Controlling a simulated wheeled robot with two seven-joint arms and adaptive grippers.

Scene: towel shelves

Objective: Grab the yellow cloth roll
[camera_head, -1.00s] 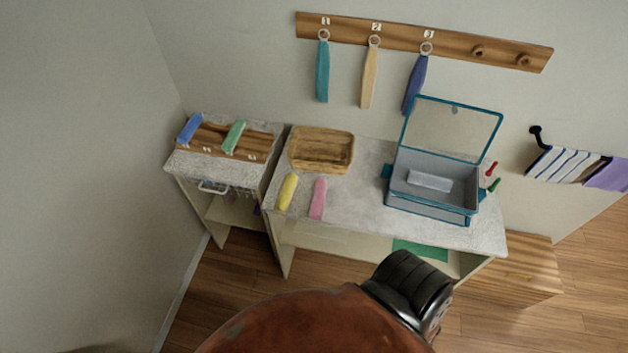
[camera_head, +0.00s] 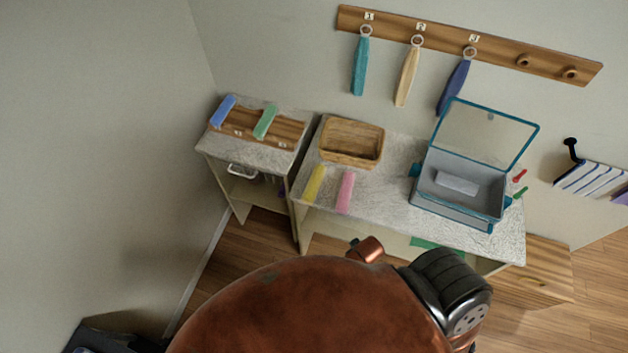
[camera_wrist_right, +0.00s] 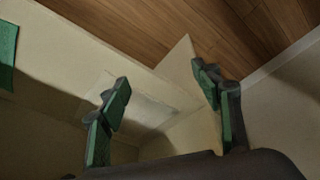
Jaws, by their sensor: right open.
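The yellow cloth roll (camera_head: 313,184) lies on the front left of the grey speckled counter (camera_head: 400,199), beside a pink roll (camera_head: 345,192). My right gripper (camera_wrist_right: 165,103) shows in the right wrist view with its two green-padded fingers apart and nothing between them. Below and around the fingers are cream cabinet panels and wood floor; the yellow roll is not in that view. In the head view the right gripper cannot be made out, and my own reddish-brown body parts fill the bottom. My left gripper is not in view.
A wooden basket (camera_head: 351,160) stands behind the rolls. A teal-edged box with its lid open (camera_head: 425,190) stands on the right of the counter. A lower stand (camera_head: 240,151) at left holds a blue roll (camera_head: 222,111) and a green roll (camera_head: 265,121). Towels hang on a wall rack (camera_head: 490,46).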

